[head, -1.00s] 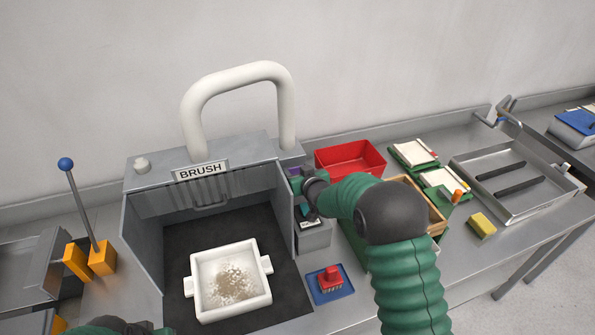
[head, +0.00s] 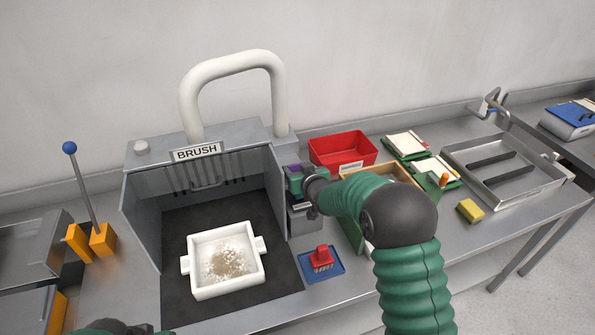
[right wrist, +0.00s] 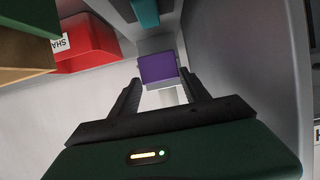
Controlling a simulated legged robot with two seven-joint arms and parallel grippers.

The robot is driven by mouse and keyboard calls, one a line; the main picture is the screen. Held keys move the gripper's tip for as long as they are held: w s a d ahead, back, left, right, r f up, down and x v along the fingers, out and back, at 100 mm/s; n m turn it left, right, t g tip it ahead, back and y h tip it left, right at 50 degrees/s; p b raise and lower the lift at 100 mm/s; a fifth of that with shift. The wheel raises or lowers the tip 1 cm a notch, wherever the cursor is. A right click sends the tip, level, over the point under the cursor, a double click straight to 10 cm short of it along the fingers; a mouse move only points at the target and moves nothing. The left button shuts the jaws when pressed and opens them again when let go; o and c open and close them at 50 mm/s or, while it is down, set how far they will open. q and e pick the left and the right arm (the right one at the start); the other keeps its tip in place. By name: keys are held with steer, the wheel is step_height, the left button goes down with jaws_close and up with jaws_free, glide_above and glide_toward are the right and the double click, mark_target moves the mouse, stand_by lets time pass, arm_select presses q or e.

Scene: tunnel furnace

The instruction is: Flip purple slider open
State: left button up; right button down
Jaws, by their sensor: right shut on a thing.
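The purple slider (right wrist: 158,68) shows in the right wrist view as a purple block between my two fingers. A small purple patch of it (head: 294,168) shows in the head view, on the right side of the brush booth. My right gripper (right wrist: 160,82) is shut on the purple slider; in the head view the gripper (head: 302,183) is at the booth's right wall, and its fingertips are largely hidden. Only a dark piece of my left arm shows at the bottom edge of the head view; its fingers are out of sight.
The brush booth (head: 140,215) holds a white tray (head: 198,270) with brown grains. A red brush (head: 321,260) on a blue mat (head: 338,272), a red bin (head: 325,150), a wooden box (head: 356,171) and a yellow sponge (head: 470,211) lie to the right.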

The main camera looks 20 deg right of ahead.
steer(key=shift+w+f, duration=0.25)
steer(key=c, duration=0.5)
jaws_free()
steer(key=shift+a, duration=0.1)
arm_select(q)
steer(key=shift+w+a, duration=0.1)
steer(key=shift+w, duration=0.15)
arm_select(e)
steer(key=shift+r, duration=0.1)
steer(key=shift+s, duration=0.25)
arm_select(q)
steer(key=shift+b+x, duration=0.9)
arm_select(e)
steer(key=v, duration=1.6)
steer(key=shift+s+r, duration=0.1)
steer(key=shift+r, duration=0.05)
arm_select(q)
steer(key=shift+s, duration=0.15)
arm_select(e)
steer(key=shift+c, duration=0.4)
